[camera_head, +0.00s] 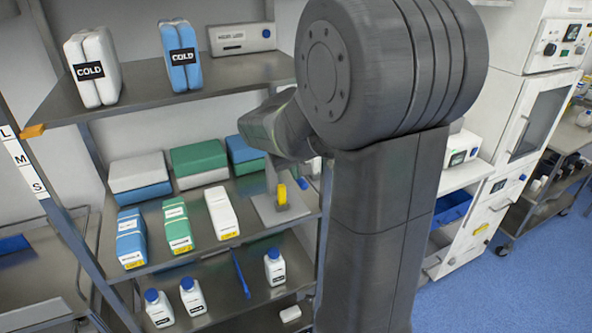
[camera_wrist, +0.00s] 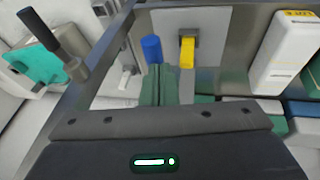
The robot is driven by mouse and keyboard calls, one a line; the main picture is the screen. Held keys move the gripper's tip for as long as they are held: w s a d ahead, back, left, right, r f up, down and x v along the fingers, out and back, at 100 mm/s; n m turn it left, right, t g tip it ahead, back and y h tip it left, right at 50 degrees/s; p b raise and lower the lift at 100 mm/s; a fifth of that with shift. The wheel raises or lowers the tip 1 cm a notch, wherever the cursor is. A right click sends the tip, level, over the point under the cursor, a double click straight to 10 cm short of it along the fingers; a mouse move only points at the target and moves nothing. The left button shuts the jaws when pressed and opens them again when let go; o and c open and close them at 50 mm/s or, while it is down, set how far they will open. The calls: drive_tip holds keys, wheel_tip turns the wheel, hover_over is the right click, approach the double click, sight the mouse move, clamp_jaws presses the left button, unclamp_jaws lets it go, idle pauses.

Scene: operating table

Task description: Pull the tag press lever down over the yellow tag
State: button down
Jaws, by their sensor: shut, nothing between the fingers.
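The yellow tag (camera_head: 281,196) stands on a grey plate (camera_head: 268,211) at the right end of the middle shelf; it also shows in the wrist view (camera_wrist: 187,52). A blue cylindrical handle (camera_wrist: 151,48), apparently the press lever's, stands beside the tag; a little blue shows in the head view (camera_head: 302,183). My gripper (camera_wrist: 158,72) is shut and empty, its greenish fingers pointing toward the plate, with the tips close to the blue handle. I cannot tell whether they touch. My arm hides the gripper in the head view.
A white box (camera_head: 222,213), a green box (camera_head: 177,226) and a blue box (camera_head: 131,238) stand left of the plate. Several larger packs sit behind. White bottles with blue caps (camera_head: 275,267) stand on the shelf below. A dark shelf post (camera_wrist: 85,80) runs beside my gripper.

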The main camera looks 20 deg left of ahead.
drive_tip(key=shift+f+b, duration=0.15)
drive_tip(key=shift+b, duration=0.15)
drive_tip(key=shift+s+d+f+b, duration=0.1)
drive_tip(key=shift+f+b, duration=0.15)
drive_tip(key=shift+b, duration=0.45)
drive_tip(key=shift+f+t+y+b, duration=0.15)
drive_tip(key=shift+t+y+b, duration=0.15)
drive_tip(key=shift+b, duration=0.15)
wheel_tip(320, 180, down, 6)
drive_tip(key=t+y+b, duration=0.3)
drive_tip(key=b, duration=1.6)
drive_tip(key=shift+m+t+y, duration=0.3)
drive_tip(key=shift+m+y, duration=0.1)
drive_tip(key=shift+s, duration=0.1)
drive_tip(key=shift+r+p, duration=0.5)
drive_tip(key=shift+r, duration=0.25)
